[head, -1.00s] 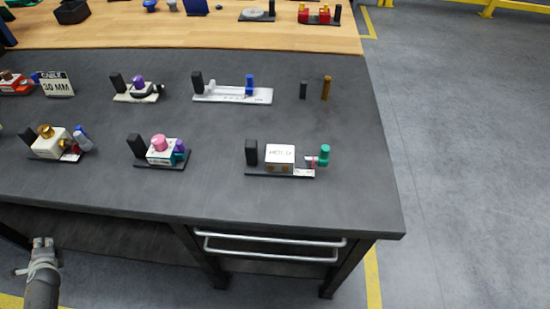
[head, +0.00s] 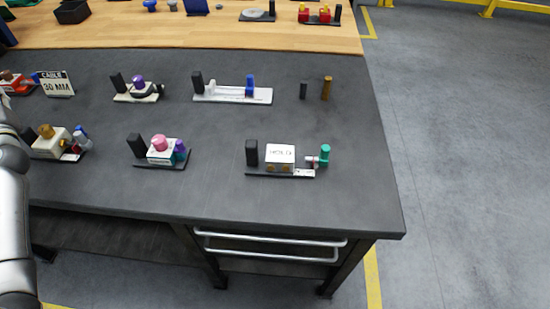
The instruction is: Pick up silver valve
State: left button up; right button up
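A small silver-grey piece with a blue top (head: 81,139) stands at the right end of a fixture on the left of the dark bench. It leans a little, beside a cream block with a gold knob (head: 47,140). I cannot tell for certain that it is the silver valve. My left arm (head: 12,225) rises along the left picture edge, just left of this fixture. Its gripper is not clearly seen; the upper part of the arm is cut off by the edge. My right gripper is not in view.
Other fixtures stand on the dark bench (head: 225,195): one with a pink knob (head: 159,143), a white box with a green valve (head: 325,152), a white rail with a blue post (head: 250,85). A "CABLE 30 MM" sign (head: 57,84) stands back left. The bench's right front is clear.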

pick_arm(q)
jog(key=w+d+f+m+t+h, duration=0.1)
jog(key=w+d, duration=0.2)
jog(key=d, duration=0.6)
jog(key=w+d+f+m+h, duration=0.2)
jog(key=w+d, duration=0.1)
jog(key=d, duration=0.7)
jog(key=m+g+h, duration=0.2)
jog(key=m+h, duration=0.6)
jog(key=h, duration=0.4)
send_near(250, 145)
jog(key=x, duration=0.5)
jog(key=shift+w+d, duration=0.25)
jog(key=shift+w, duration=0.05)
jog(key=shift+a+x, duration=0.2)
jog(key=shift+x, duration=2.45)
jog(key=shift+s+f, duration=0.15)
jog(key=shift+f, duration=0.05)
jog(key=shift+r, duration=0.1)
grip_shut()
